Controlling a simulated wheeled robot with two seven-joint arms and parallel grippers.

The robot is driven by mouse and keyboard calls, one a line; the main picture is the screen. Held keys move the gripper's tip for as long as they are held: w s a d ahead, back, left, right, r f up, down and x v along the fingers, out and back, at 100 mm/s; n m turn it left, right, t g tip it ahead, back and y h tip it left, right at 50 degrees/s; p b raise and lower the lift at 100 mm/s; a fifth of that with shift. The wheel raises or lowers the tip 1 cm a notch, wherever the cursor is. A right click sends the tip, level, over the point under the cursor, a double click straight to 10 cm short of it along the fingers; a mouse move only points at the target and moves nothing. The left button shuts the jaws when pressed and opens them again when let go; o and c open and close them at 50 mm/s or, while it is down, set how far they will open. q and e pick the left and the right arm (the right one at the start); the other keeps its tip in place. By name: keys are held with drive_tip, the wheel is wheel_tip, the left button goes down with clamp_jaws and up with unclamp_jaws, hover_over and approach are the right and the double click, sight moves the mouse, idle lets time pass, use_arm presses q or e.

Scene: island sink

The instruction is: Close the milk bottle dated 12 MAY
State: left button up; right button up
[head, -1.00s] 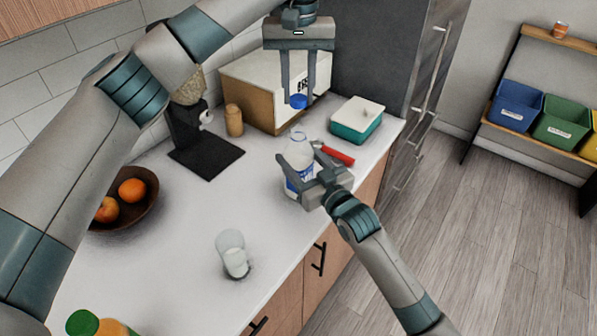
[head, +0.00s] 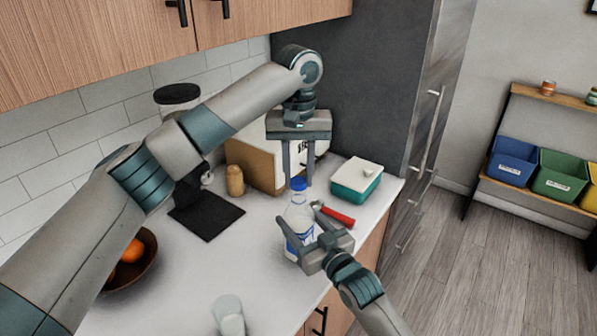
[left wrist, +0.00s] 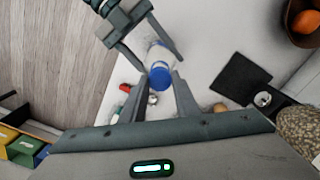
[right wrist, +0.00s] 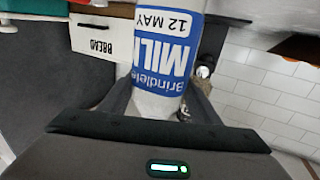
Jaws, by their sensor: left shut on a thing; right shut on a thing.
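The milk bottle (head: 299,215) stands upright on the counter in the head view. Its label in the right wrist view (right wrist: 168,38) reads "12 MAY". My right gripper (head: 303,228) is shut around the bottle's body from the near side. My left gripper (head: 299,180), pointing down from above, is shut on the cap.
A red-handled tool (head: 336,216) lies right of the bottle. A teal box with a white lid (head: 356,182) and a bread box (head: 252,165) stand behind. A black mat (head: 208,220), a fruit bowl (head: 128,278) and a glass (head: 228,315) are to the left.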

use_arm(q)
drive_tip(key=shift+f, duration=0.1)
idle(0.3)
drive_tip(key=shift+f, duration=0.75)
drive_tip(key=shift+f, duration=0.55)
idle(0.5)
